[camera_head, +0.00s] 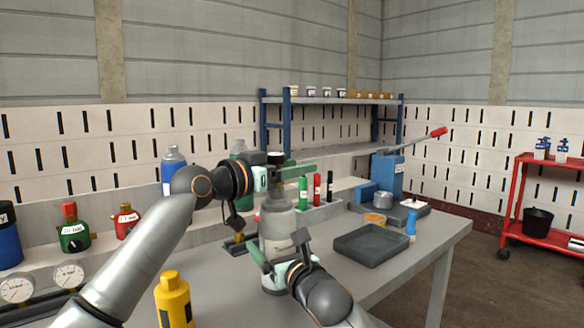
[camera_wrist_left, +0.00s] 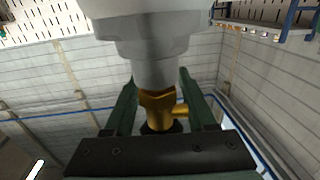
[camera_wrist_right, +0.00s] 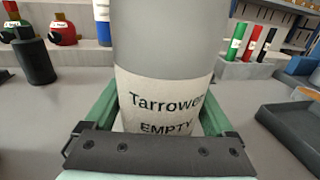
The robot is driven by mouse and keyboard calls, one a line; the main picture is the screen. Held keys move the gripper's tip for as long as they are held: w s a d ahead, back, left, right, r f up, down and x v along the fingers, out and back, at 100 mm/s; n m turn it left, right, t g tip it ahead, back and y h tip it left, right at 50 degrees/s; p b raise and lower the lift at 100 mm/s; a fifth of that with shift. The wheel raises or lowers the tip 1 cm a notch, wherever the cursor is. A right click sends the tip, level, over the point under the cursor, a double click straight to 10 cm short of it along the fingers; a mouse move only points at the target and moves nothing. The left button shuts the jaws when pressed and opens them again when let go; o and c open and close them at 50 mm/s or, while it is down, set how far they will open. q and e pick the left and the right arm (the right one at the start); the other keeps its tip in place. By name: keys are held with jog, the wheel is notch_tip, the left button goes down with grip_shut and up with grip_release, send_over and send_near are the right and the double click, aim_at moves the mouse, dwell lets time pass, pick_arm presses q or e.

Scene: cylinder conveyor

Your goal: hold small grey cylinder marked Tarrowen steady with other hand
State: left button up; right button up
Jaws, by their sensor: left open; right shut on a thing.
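The small grey cylinder (camera_head: 278,222) stands upright on the grey table, its label reading "Tarrowen" and "EMPTY" in the right wrist view (camera_wrist_right: 168,50). My right gripper (camera_head: 262,262) is shut on the cylinder's lower body, a finger on each side. My left gripper (camera_head: 292,170) is open at the cylinder's top. In the left wrist view its fingers lie on either side of the brass valve (camera_wrist_left: 157,102), with gaps visible between. The valve is mostly hidden in the head view by the left gripper.
A dark tray (camera_head: 372,245) lies to the right on the table (camera_head: 225,290). A yellow bottle (camera_head: 173,300) stands at the front left. Green, red and black tubes (camera_head: 317,188) stand in a rack behind.

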pick_arm(q)
jog(key=shift+s+d+m+g+h, duration=0.15)
jog(key=shift+d+m+g+h, duration=0.05)
jog(key=shift+m+g+h, duration=0.45)
jog(key=shift+s+d+m+g+h, duration=0.15)
jog(key=shift+m+g+h, duration=0.25)
jog(key=shift+g, duration=0.35)
grip_shut()
jog(key=shift+d, duration=0.1)
dwell(0.4)
jog(key=n+t+y, duration=0.2)
jog(key=w+a+n+t+y, duration=0.1)
jog(key=n+t+y, duration=0.1)
jog(key=a+n+t+y, duration=0.1)
jog(key=n+t+y, duration=0.1)
jog(key=shift+w+t+y, duration=0.3)
jog(key=shift+w+y, duration=0.05)
dwell(0.4)
